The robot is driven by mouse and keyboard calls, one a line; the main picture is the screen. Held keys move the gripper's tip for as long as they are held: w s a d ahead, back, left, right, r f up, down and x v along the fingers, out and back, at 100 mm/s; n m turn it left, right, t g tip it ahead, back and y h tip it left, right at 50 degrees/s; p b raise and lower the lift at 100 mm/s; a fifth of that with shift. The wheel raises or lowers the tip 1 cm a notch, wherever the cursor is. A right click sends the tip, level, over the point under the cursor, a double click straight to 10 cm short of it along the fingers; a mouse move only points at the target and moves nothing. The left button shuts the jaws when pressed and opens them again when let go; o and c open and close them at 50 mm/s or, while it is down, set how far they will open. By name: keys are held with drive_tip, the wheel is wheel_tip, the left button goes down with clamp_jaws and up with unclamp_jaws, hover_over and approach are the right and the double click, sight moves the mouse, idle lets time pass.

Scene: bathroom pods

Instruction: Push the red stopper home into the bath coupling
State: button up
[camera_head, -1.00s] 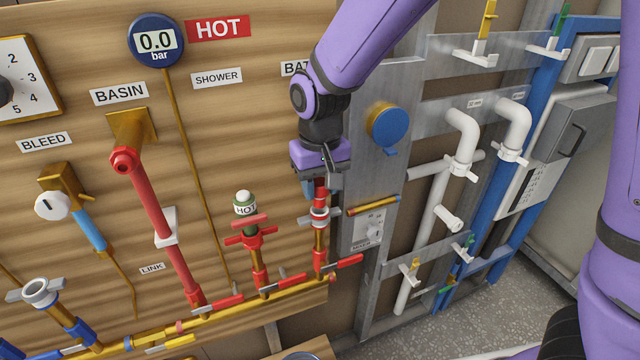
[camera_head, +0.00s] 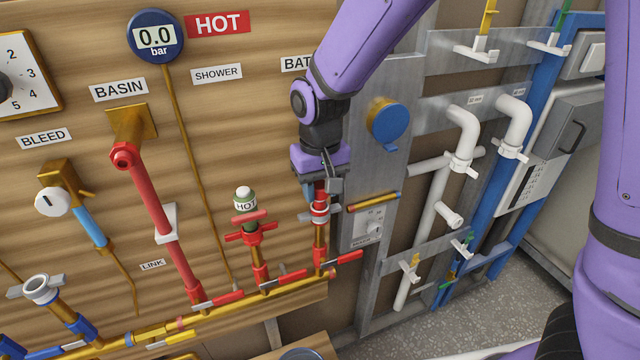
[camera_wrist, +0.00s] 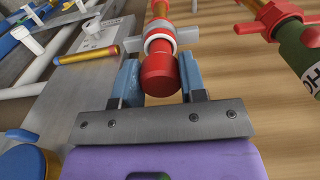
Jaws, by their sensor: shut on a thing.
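The red stopper (camera_wrist: 160,74) is between the blue fingers of my gripper (camera_wrist: 157,82) in the wrist view, with its rounded end facing the palm. The bath coupling (camera_wrist: 160,40), a pale ring with grey side lugs on a red and brass pipe, is directly in line beyond it. Stopper and coupling look touching; how deep the stopper sits is hidden. In the head view my gripper (camera_head: 319,187) is above the coupling (camera_head: 319,211), below the partly covered BATH label (camera_head: 296,64). Only a little of the stopper shows there.
A green HOT-marked fitting (camera_head: 246,204) with a red tee handle stands close left of the coupling. A brass tube (camera_head: 374,203) and a metal plate with a blue round cap (camera_head: 389,122) are close right. The gauge (camera_head: 155,38) reads 0.0 bar.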

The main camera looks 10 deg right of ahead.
sight(320, 185)
drive_tip(key=shift+f, duration=1)
drive_tip(key=o, duration=1)
drive_tip(key=shift+r, duration=0.1)
wheel_tip(320, 185, up, 11)
drive_tip(key=shift+f, duration=0.15)
